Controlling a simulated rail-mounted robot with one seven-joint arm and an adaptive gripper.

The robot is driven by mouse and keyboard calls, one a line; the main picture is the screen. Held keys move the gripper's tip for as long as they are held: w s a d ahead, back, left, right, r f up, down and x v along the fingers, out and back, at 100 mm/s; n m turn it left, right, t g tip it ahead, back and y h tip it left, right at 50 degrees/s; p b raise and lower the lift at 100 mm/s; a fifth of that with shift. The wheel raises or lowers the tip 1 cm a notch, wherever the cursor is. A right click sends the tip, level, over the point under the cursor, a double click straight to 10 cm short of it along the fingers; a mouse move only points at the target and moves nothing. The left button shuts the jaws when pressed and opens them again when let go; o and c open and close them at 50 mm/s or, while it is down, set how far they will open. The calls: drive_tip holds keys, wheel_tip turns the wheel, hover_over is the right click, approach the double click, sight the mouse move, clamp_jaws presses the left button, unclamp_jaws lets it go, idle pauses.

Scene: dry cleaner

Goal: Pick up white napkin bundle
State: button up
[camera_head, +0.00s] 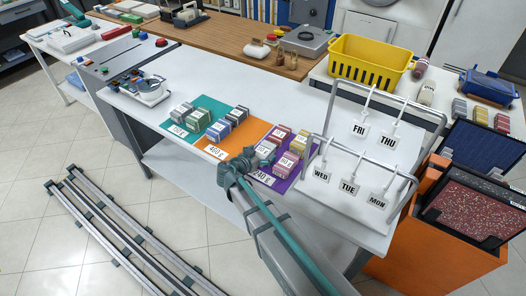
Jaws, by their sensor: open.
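I cannot tell for sure which bundle is the white napkin bundle. A pale banded bundle (427,92) stands on the right-hand table, right of the yellow basket. Another pale, greyish bundle (265,149) lies among the bundles on the purple mat (285,181). My gripper (240,163) is at the end of my arm over the front edge of the white table, by the border of the orange and purple mats. It is open, and nothing shows in it. It hides part of the mats and their labels. Its fingertips are small and hard to make out.
Grey and green bundles lie on the teal mat (208,107), blue ones on the orange mat (246,133). A wire rack with day tags (348,186) stands right of the purple mat. A yellow basket (368,68) is behind it. An orange bin (440,250) stands at right.

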drive_tip(key=c, duration=1.2)
drive_tip(key=shift+c, duration=0.2)
